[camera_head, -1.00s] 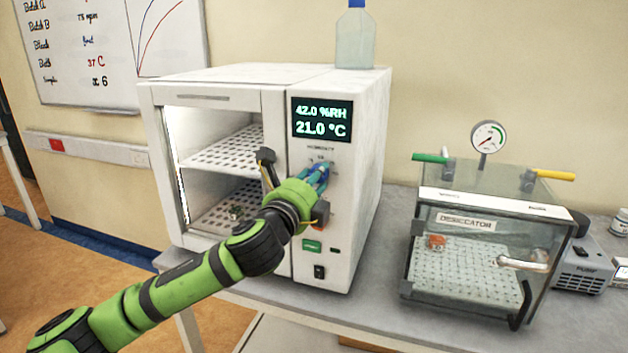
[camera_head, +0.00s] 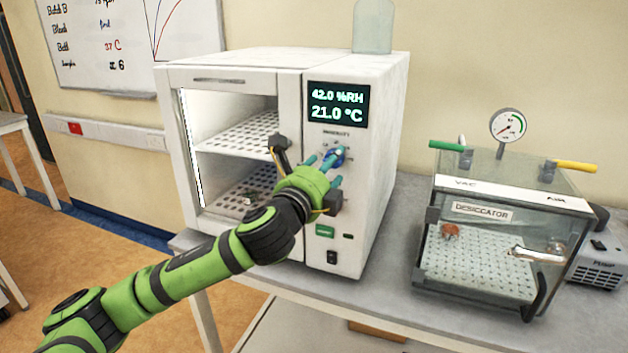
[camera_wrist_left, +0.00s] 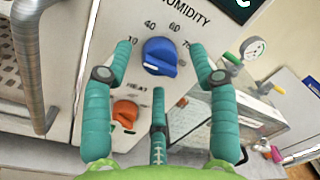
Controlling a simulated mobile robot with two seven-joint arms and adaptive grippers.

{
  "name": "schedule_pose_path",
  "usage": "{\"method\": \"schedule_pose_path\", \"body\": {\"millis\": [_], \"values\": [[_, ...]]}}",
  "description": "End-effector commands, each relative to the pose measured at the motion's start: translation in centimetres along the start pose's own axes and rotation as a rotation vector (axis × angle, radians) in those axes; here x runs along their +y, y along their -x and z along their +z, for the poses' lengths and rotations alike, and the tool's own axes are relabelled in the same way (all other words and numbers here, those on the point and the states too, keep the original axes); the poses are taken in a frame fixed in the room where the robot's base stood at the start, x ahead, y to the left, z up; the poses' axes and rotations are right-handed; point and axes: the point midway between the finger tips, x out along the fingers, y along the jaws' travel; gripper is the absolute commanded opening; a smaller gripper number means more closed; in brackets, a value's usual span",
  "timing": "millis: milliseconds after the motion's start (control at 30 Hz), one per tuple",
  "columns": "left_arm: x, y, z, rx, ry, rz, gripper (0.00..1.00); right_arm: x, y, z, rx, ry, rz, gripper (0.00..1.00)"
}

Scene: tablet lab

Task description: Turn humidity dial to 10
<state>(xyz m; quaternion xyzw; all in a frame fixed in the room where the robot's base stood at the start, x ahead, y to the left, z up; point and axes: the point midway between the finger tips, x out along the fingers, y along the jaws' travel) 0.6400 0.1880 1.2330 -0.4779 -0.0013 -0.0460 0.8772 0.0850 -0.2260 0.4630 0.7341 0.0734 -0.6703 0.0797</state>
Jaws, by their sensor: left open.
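The blue humidity dial (camera_wrist_left: 160,56) sits on the chamber's front panel, under the label HUMIDITY, with marks from 10 up around it. In the head view the dial (camera_head: 338,152) shows partly behind my left gripper. My left gripper (camera_head: 329,163) is open in front of the panel. In the left wrist view its teal fingers (camera_wrist_left: 160,80) spread to either side of the dial and below it, apart from it as far as I can see. The display (camera_head: 338,105) reads 42.0 %RH and 21.0 °C. My right gripper is not in view.
An orange heat dial (camera_wrist_left: 125,112) is below the humidity dial. The chamber's door handle (camera_wrist_left: 32,70) stands out at the left. A glass desiccator (camera_head: 500,240) stands to the right.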

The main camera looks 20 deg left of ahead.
Motion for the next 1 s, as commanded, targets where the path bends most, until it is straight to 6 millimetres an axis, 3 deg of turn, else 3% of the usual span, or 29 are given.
{"method": "schedule_pose_path", "body": {"millis": [300,500,700,1000], "values": [[0.1,6.3,0.0,0.000,-0.002,0.000,0.59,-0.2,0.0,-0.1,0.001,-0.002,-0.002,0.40],[0.0,9.5,0.1,-0.001,-0.002,0.000,0.59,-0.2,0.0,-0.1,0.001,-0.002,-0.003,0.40],[0.0,10.7,0.1,-0.002,0.000,0.000,0.59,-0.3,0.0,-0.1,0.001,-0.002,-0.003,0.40],[0.0,10.7,0.1,-0.002,0.000,0.000,0.59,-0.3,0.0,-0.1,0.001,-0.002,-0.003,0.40]]}}
